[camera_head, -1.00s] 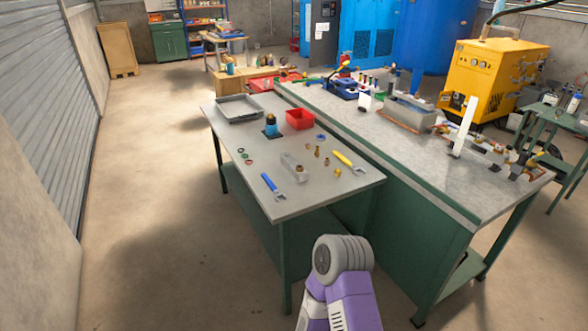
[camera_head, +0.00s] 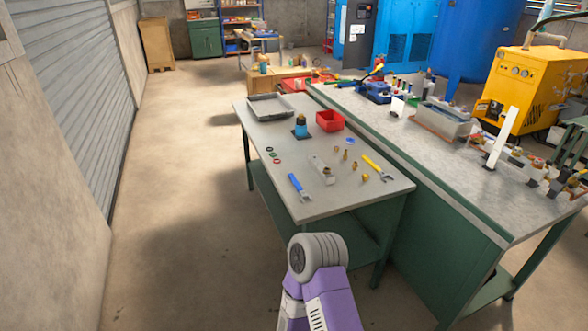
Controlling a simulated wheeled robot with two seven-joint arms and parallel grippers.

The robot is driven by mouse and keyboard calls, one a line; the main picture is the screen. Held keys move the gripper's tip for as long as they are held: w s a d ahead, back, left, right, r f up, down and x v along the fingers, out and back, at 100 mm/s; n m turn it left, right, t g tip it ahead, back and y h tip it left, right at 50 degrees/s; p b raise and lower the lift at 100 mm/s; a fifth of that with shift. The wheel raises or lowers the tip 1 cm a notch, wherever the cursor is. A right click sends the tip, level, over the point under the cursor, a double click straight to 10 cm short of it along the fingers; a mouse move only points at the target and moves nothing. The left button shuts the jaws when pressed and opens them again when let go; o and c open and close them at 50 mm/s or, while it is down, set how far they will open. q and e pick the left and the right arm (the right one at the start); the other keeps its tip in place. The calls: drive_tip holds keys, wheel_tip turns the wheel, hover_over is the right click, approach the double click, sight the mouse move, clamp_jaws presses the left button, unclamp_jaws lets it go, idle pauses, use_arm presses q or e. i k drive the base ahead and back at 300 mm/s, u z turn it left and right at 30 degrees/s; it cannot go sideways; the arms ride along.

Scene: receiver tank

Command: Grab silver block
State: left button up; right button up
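A small silver block (camera_head: 322,168) lies on the grey top of the smaller green-legged table (camera_head: 262,142), near the middle of its front half. A blue-handled wrench (camera_head: 299,187) lies to its left and small brass fittings (camera_head: 345,155) lie to its right. Only a grey and purple link of one of my arms shows at the bottom centre, short of the table. Neither gripper is in view.
A longer workbench (camera_head: 450,165) with equipment adjoins on the right. The floor to the left is clear.

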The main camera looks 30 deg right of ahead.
sight(323, 172)
drive_tip(key=u, duration=0.05)
drive_tip(key=i, duration=2.7)
drive_tip(key=z, duration=1.95)
